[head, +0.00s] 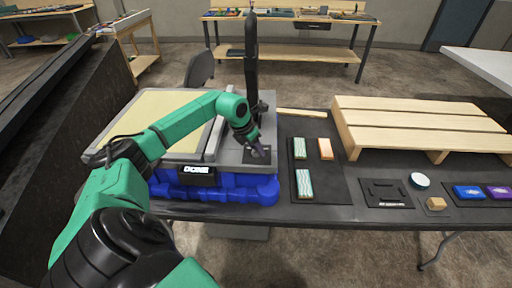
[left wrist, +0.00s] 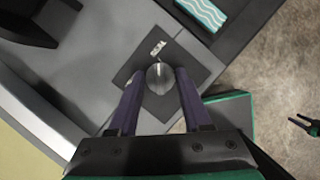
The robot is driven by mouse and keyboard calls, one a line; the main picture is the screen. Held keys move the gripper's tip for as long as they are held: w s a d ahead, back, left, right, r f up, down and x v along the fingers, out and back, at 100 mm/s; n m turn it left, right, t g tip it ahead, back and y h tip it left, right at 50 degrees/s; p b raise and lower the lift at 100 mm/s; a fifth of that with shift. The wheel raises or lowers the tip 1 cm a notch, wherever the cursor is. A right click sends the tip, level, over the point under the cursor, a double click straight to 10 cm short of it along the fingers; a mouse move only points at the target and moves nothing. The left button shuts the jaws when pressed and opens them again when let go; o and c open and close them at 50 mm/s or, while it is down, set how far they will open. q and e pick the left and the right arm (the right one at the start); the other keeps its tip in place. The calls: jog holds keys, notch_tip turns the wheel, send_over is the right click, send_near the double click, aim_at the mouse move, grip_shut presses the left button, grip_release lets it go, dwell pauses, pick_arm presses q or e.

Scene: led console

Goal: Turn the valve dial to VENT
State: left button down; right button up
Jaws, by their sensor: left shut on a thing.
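My left gripper (head: 260,153) reaches down onto the grey top of the console (head: 229,156), at its right front. In the left wrist view my left gripper (left wrist: 160,88) has its two fingers on either side of a small round grey dial (left wrist: 160,77), shut on it. The dial sits on a dark square plate (left wrist: 190,66) with a small pale label (left wrist: 158,48) beyond it. The lettering is too small to read. In the head view the gripper mostly hides the dial.
A lit display (head: 196,170) is on the console's front, above a blue base (head: 228,190). A black upright post (head: 251,60) rises behind the gripper. To the right are a dark mat (head: 323,178) with striped blocks and a wooden pallet (head: 420,120).

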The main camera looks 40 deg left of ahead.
pick_arm(q)
jog(key=shift+n, duration=0.3)
jog(key=shift+n+y, duration=0.3)
jog(key=shift+n, duration=0.2)
jog(key=shift+d+n+y+b, duration=0.1)
jog(key=shift+n+y+b, duration=0.35)
jog(key=shift+n, duration=0.65)
jog(key=n+y+b, duration=0.1)
jog(key=n, duration=0.2)
jog(key=n+g+y+b, duration=0.1)
jog(key=n, duration=0.2)
jog(key=shift+w+d, duration=0.15)
jog(key=n+g+y+b, duration=0.1)
jog(key=n, duration=0.3)
jog(key=n+g, duration=0.1)
jog(key=n, duration=0.3)
jog(key=shift+w+g+y, duration=0.1)
jog(key=shift+g+y, duration=0.15)
jog(key=shift+g, duration=0.15)
jog(key=shift+r, duration=0.1)
jog(key=shift+c, duration=1.8)
grip_release()
jog(key=shift+d, duration=0.1)
